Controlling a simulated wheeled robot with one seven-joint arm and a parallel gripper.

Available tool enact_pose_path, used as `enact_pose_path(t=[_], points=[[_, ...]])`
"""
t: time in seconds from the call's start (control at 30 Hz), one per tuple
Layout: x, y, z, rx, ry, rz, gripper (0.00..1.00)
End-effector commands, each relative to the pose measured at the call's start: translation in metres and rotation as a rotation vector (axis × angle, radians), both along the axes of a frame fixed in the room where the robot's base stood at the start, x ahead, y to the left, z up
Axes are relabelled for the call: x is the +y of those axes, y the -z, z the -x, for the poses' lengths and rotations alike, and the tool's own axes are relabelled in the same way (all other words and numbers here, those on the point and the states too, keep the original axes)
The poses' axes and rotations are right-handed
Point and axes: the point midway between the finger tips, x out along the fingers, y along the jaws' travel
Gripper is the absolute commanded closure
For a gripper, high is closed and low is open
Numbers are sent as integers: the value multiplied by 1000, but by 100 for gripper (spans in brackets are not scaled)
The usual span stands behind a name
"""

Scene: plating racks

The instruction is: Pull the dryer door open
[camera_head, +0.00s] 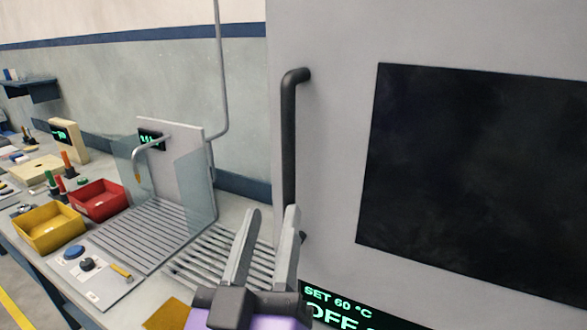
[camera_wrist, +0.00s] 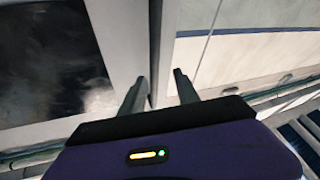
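The dryer door (camera_head: 335,130) is a light grey panel with a dark window (camera_head: 470,180), and it looks closed. Its handle (camera_head: 289,140) is a dark upright bar at the left edge; its lower part is partly hidden behind my gripper's right finger. My gripper (camera_head: 272,212) is open and empty, with its fingers pointing up toward the lower part of the handle. In the wrist view my gripper (camera_wrist: 160,82) has its fingers apart, with a narrow upright strip between them; I cannot tell if this is the handle or the door edge. The door window (camera_wrist: 50,65) shows at left there.
A display reading SET 60 °C and OFF (camera_head: 340,308) sits below the door. To the left, a bench holds a slatted drain board (camera_head: 150,235), clear screens, a red bin (camera_head: 98,200) and a yellow bin (camera_head: 48,230). A bent pipe (camera_head: 222,70) rises behind.

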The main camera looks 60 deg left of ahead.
Motion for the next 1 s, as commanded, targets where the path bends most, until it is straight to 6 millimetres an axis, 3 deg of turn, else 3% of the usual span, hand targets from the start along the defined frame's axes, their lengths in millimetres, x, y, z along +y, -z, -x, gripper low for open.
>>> enact_pose_path(t=[0.03,0.2,0.4,0.5,0.6,0.8,1.0], points=[[16,-23,12,-1,-5,-17,62],[49,-85,40,36,30,-46,62],[59,-140,60,134,118,-74,62],[54,-155,58,208,192,-78,62],[42,-149,43,286,291,-63,62],[22,-112,24,408,432,-13,62],[19,-102,15,457,458,-8,62]])
